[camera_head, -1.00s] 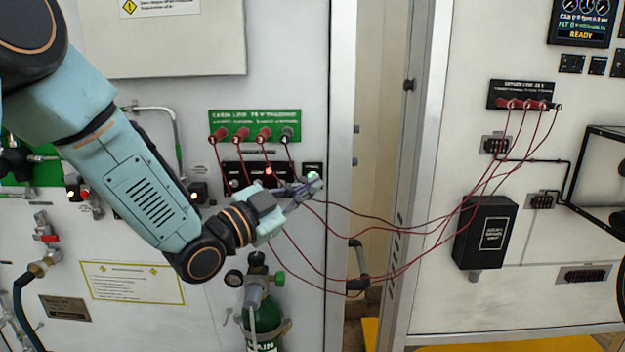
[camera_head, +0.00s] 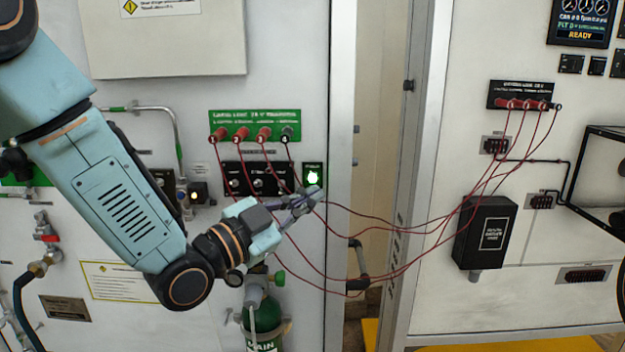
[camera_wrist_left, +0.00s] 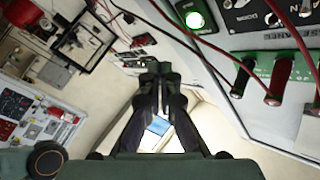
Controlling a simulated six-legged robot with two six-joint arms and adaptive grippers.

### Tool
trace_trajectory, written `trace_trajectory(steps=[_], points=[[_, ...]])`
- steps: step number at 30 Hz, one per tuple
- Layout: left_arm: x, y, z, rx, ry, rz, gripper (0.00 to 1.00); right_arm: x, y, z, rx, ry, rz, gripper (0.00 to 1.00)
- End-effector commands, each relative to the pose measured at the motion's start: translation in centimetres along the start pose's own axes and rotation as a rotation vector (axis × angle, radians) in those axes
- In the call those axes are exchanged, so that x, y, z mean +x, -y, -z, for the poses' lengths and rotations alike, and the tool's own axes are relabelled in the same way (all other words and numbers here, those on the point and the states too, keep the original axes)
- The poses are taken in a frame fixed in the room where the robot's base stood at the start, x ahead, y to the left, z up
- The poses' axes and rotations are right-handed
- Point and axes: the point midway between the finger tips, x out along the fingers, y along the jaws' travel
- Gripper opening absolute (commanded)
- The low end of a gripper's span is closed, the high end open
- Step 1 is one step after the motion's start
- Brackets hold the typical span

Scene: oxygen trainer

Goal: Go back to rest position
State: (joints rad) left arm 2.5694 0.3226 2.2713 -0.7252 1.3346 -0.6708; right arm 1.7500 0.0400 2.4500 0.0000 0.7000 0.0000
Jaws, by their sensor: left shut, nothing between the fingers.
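My left gripper (camera_head: 305,199) is in front of the left cabinet, just below the green-lit indicator (camera_head: 313,174) at the right end of the black switch panel (camera_head: 255,179). Its fingers are shut and hold nothing. In the left wrist view the shut fingers (camera_wrist_left: 160,72) point away from the camera, with the lit green indicator (camera_wrist_left: 195,20) at the top. My left arm reaches in from the left of the head view. My right gripper does not show.
Red cables (camera_head: 385,222) run from the green socket panel (camera_head: 255,124) across the gap to the right cabinet's sockets (camera_head: 525,96), passing close to my left gripper. A green cylinder (camera_head: 265,322) stands below the arm. A black box (camera_head: 486,232) hangs on the right cabinet.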

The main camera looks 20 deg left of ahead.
Motion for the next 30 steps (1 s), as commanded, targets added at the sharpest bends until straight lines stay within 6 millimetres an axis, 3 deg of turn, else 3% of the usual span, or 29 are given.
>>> trace_trajectory(steps=[9, 13, 20, 26, 30], points=[[-0.1, -0.1, 0.0, -0.001, 0.001, 0.000, 0.00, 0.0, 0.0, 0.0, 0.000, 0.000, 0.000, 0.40], [-0.5, -1.6, -2.0, -0.035, 0.051, -0.018, 0.00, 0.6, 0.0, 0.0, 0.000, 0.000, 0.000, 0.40], [-4.2, -9.9, -12.6, -0.237, 0.349, -0.104, 0.00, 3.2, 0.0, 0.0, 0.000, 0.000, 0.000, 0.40], [-10.1, -17.9, -21.2, -0.426, 0.654, -0.157, 0.00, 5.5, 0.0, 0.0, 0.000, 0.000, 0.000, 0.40], [-15.6, -23.4, -26.1, -0.548, 0.876, -0.178, 0.00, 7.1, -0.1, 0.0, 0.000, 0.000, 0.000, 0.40]])
